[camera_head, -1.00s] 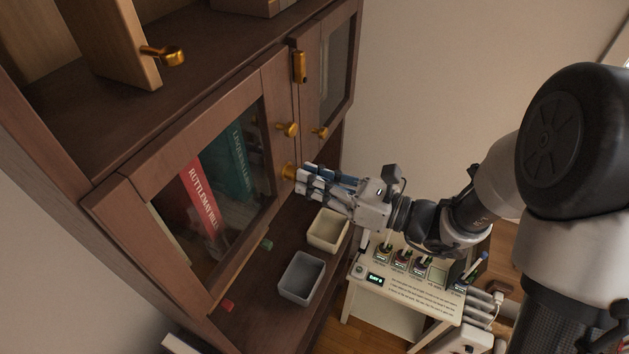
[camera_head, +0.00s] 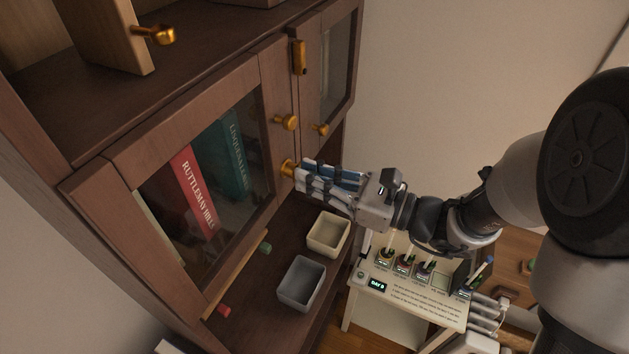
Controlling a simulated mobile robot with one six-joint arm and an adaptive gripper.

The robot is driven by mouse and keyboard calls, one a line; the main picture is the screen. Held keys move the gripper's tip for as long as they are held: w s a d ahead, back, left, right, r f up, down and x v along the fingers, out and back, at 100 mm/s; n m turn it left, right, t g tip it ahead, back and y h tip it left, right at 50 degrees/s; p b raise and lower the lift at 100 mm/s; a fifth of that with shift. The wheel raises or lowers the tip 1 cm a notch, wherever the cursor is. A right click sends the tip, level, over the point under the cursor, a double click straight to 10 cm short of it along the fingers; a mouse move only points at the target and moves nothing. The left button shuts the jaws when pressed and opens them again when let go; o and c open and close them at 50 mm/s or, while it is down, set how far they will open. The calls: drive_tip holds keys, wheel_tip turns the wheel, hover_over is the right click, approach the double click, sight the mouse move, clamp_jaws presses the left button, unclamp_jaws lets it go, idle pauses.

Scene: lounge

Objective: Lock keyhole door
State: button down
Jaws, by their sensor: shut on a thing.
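The glass-paned wooden cabinet door (camera_head: 262,62) appears closed, with a brass knob (camera_head: 286,122) near its right edge. Below the knob, a round brass piece (camera_head: 287,168) sits at the lock position on the door frame. My gripper (camera_head: 301,176) reaches in from the right. Its fingers are shut on the brass piece at the lock, and the fingertips hide part of it. I cannot make out a separate key or how it is turned.
A narrower glass door with its own brass knob (camera_head: 321,129) stands to the right. Below are a cream bin (camera_head: 328,235) and a grey bin (camera_head: 301,283). Red (camera_head: 190,185) and teal (camera_head: 234,155) books show behind the glass. A white stand (camera_head: 405,296) is below my arm.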

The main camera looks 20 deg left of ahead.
drive_tip(key=shift+f, duration=0.25)
drive_tip(key=c, duration=1.8)
unclamp_jaws()
drive_tip(key=shift+w+a, duration=0.15)
drive_tip(key=shift+o, duration=1.3)
drive_tip(key=shift+r, duration=0.1)
drive_tip(key=o, duration=0.4)
drive_tip(key=shift+s+d, duration=0.2)
drive_tip(key=shift+d, duration=1.6)
drive_tip(key=shift+s+d, duration=0.15)
drive_tip(key=shift+d, duration=1.65)
